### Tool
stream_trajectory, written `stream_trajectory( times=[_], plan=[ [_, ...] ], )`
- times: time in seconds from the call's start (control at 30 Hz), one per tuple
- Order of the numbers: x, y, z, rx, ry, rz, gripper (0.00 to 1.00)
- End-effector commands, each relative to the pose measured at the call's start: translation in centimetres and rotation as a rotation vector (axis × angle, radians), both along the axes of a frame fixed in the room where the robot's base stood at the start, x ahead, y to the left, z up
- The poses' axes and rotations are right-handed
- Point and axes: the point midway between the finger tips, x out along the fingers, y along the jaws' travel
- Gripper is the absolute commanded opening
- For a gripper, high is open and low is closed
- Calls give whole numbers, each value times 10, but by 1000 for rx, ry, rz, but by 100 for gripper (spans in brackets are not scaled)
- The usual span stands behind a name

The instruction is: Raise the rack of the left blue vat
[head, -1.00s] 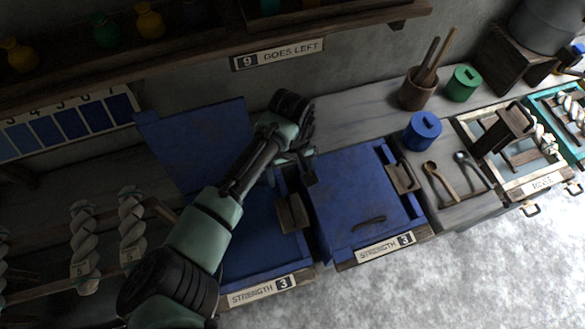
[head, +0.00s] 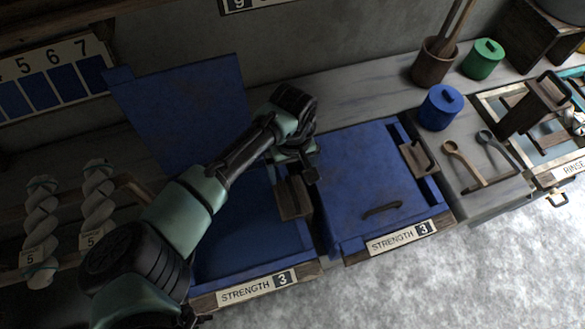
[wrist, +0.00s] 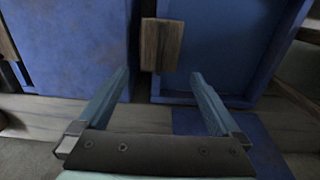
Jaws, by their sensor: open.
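The left blue vat (head: 255,283) stands open, its blue lid (head: 180,115) tilted up at the back. A brown wooden rack handle (head: 293,198) stands at its right side, by the gap to the right vat. My gripper (head: 296,160) is over the vat's right edge, just behind the handle. In the wrist view my gripper (wrist: 160,76) is open and empty. The wooden handle (wrist: 161,45) shows ahead between the fingertips, with no visible contact. The open vat (wrist: 225,45) lies to its right there. The rest of the rack is hidden.
The closed right blue vat (head: 365,185) stands close beside, with its own wooden handle (head: 418,158). Twisted white skeins (head: 97,203) hang at left.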

Motion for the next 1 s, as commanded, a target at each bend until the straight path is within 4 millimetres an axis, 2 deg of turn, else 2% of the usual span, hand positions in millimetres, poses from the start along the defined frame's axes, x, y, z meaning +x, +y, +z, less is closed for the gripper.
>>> stream_trajectory(
  times=[0.03, 0.7, 0.87, 1.0],
  plan=[
    [0, -1, -12, -1, 1, 1, 100],
    [0, -1, -103, -3, 1, 1, 100],
    [0, 0, -116, -1, 0, 1, 100],
    [0, 0, -113, -1, -1, 0, 100]
  ],
)
